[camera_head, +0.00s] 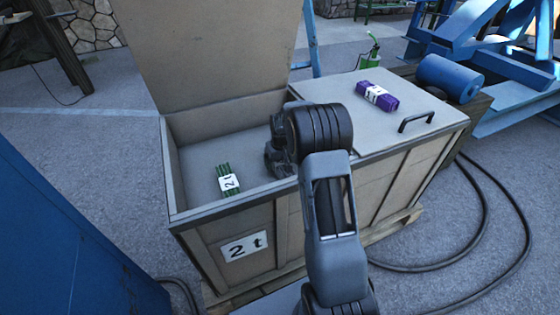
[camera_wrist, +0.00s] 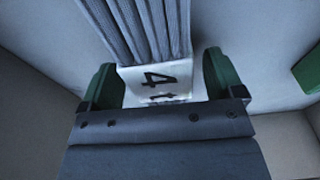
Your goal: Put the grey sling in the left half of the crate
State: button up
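The grey sling (camera_wrist: 140,25) is a ribbed grey bundle with a white "4 t" label, seen in the wrist view over the floor of the crate's left half. My gripper (camera_wrist: 163,75) has its two green fingers on either side of the label. A narrow gap shows between the right finger and the sling, so the fingers look open around it. I cannot tell whether the sling touches the floor. In the head view the crate (camera_head: 228,210) has its left lid raised, and my arm hides the sling there.
A green "2 t" sling (camera_head: 226,180) lies in the crate's left half; its edge shows in the wrist view (camera_wrist: 311,70). The right lid (camera_head: 385,140) is shut, with a purple sling (camera_head: 377,96) on it. The crate walls stand close around my gripper.

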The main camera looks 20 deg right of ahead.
aim_at(281, 162)
notch_tip(281, 162, up, 12)
jog(key=s+p, duration=0.1)
jog(key=p, duration=0.3)
jog(key=shift+t, duration=0.5)
jog(key=s+a+r, duration=0.2)
jog(key=s+a, duration=0.1)
jog(key=s, duration=0.3)
jog(key=s+a+r, duration=0.3)
jog(key=s, duration=0.3)
jog(key=s+a+r, duration=0.2)
jog(key=s+a, duration=0.1)
jog(key=s, duration=0.3)
jog(key=shift+a+r, duration=0.25)
jog(key=shift+r, duration=0.05)
jog(key=s+a+f, duration=0.1)
jog(key=s, duration=0.6)
jog(key=shift+s+a+f, duration=0.15)
jog(key=shift+a+f, duration=0.05)
jog(key=shift+a, duration=0.15)
